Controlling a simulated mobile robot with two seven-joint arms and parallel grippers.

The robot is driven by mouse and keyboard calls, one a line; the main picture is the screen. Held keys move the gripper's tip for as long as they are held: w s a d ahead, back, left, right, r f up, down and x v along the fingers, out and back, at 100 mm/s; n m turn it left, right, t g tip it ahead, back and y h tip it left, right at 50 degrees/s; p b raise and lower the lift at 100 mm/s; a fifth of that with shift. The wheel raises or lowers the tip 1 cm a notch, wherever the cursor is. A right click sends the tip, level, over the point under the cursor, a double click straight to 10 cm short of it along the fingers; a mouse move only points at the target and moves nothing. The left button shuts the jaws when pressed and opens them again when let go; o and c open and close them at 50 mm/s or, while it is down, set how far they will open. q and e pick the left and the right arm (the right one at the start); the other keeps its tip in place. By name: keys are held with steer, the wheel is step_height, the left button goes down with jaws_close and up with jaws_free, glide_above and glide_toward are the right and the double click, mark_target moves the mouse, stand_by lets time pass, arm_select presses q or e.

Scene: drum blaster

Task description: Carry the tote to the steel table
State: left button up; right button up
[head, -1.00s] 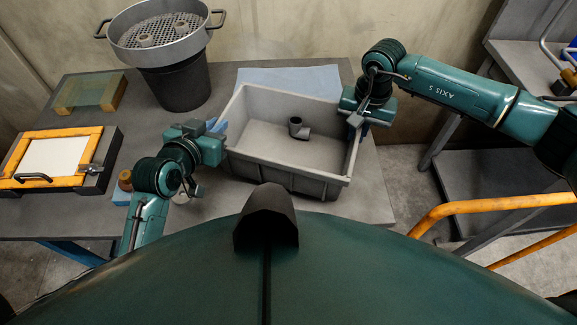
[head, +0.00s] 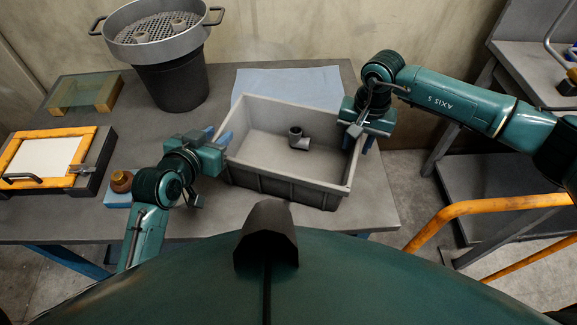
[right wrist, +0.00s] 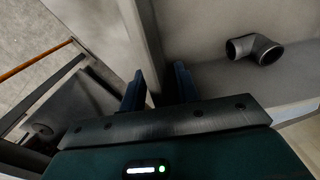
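The grey tote (head: 285,188) is at the near right part of the grey workbench, with a dark pipe elbow (head: 297,138) inside. My left gripper (head: 222,140) is at the tote's left wall, its blue fingers at the rim. My right gripper (head: 358,138) is at the right wall. In the right wrist view its fingers (right wrist: 158,88) straddle the tote wall (right wrist: 146,40), and the elbow (right wrist: 255,48) shows inside. Whether the tote's base touches the bench cannot be told. A grey metal table (head: 525,75) stands at the far right, apart from the bench.
A black bucket (head: 175,80) with a sieve pan on top, a yellow-ended block (head: 85,92) and an orange-framed tray (head: 45,157) are on the bench's left. A blue sheet (head: 290,82) lies behind the tote. An orange rail (head: 480,205) stands at the right.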

steer(key=shift+r, duration=0.1)
arm_select(q)
steer(key=v, duration=1.2)
arm_select(e)
step_height(320, 180, up, 12)
steer(key=shift+s+d, duration=0.15)
steer(key=shift+d, duration=0.15)
